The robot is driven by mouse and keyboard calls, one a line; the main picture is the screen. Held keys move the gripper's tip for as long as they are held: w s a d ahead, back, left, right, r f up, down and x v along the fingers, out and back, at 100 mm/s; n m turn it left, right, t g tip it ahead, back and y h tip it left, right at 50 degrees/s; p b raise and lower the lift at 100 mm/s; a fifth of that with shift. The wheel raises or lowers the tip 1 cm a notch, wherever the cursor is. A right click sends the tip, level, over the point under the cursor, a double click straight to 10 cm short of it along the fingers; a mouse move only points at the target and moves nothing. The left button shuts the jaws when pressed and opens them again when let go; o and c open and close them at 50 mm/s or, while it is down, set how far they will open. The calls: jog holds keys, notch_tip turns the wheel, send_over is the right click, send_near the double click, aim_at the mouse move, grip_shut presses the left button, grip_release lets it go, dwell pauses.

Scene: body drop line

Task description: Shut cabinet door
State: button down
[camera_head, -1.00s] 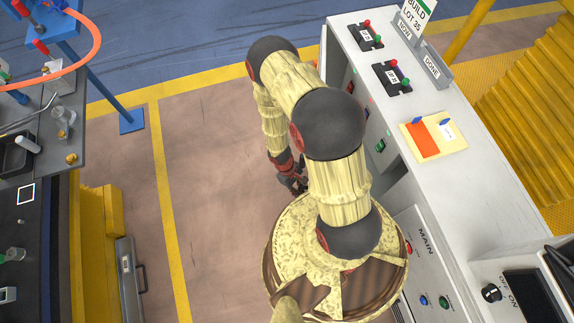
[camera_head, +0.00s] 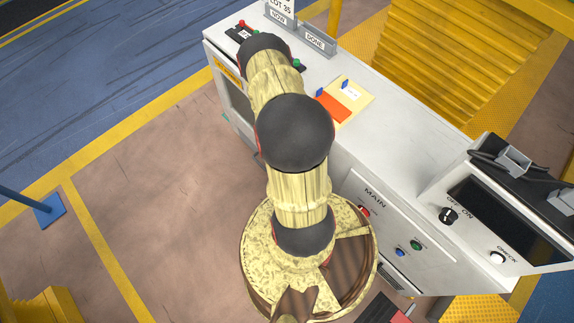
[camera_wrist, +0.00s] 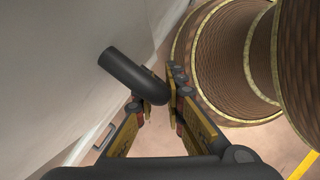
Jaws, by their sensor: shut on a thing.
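The pale grey cabinet (camera_head: 400,170) runs diagonally on the right of the head view, with a "MAIN" panel (camera_head: 380,218) on its side. My arm covers part of its near side, so I cannot tell there how far a door stands open. In the wrist view, a pale panel (camera_wrist: 60,70), probably the cabinet door, fills the left. A dark rounded bar handle (camera_wrist: 130,74) stands out beside it, its end between my fingers. My gripper (camera_wrist: 157,98) is shut on this handle. My gripper is hidden behind my arm in the head view.
Orange and cream cards (camera_head: 340,103), sign holders (camera_head: 300,35) and a console (camera_head: 500,215) are on the cabinet top. A yellow ribbed structure (camera_head: 450,60) stands behind. The brown floor (camera_head: 150,190) on the left is clear, and a blue post base (camera_head: 48,210) stands there.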

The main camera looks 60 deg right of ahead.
jog(key=shift+s+d, duration=0.15)
jog(key=shift+d, duration=0.35)
jog(key=shift+s+d, duration=0.15)
jog(key=shift+d, duration=0.35)
jog(key=c, duration=1.9)
grip_release()
jog(key=shift+o, duration=0.3)
jog(key=shift+r, duration=0.1)
jog(key=v, duration=1.1)
jog(key=shift+a+r, duration=0.2)
jog(key=shift+r, duration=0.2)
jog(key=shift+w, duration=0.1)
